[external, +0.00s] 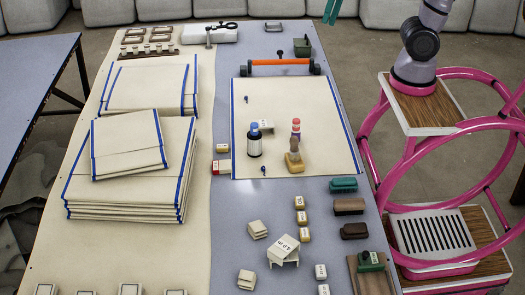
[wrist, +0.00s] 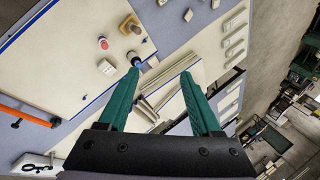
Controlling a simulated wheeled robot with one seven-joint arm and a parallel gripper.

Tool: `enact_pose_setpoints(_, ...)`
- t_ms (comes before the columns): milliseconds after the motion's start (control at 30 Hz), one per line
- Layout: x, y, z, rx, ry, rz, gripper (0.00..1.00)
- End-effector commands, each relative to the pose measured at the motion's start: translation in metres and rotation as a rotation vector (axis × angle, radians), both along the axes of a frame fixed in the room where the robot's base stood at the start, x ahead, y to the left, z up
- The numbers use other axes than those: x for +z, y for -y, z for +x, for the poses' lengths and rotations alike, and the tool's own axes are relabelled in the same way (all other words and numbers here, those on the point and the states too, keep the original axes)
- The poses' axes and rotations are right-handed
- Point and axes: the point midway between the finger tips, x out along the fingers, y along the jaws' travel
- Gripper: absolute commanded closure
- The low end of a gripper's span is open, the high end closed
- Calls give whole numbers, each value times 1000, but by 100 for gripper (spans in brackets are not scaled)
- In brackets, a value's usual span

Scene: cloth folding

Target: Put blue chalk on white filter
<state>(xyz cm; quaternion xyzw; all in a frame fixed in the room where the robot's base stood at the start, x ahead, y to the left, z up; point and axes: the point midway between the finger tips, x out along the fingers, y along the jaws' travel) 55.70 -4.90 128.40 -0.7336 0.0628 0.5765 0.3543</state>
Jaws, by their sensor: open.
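Two small dark blue pieces, which may be the blue chalk, lie on the cream sheet: one near its upper left (external: 247,99), one near its lower edge (external: 263,170). A small white block-like piece (external: 267,124) stands on the sheet beside a dark blue-capped bottle; it shows in the wrist view too (wrist: 106,67). I cannot tell whether it is the white filter. My gripper (external: 332,10) is at the top edge of the external view, high above the far end of the table. Its green fingers (wrist: 160,88) are apart, with nothing held between them.
The blue-capped bottle (external: 254,141) and a red-topped bottle (external: 295,135) stand on the blue-edged sheet (external: 320,100). An orange-handled bar (external: 281,62) lies along its far edge. Stacked folded cloths (external: 130,190) fill the left. Small blocks (external: 300,202) lie in front.

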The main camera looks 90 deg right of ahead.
Motion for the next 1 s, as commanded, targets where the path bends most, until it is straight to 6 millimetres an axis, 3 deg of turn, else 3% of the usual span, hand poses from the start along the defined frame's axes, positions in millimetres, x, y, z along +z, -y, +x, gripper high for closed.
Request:
enact_pose_setpoints(200,31,2,-56,101,201,-158,34)
enact_pose_setpoints(400,42,7,-84,145,308,-238,34)
enact_pose_setpoints(1000,43,8,-89,154,328,-255,34)
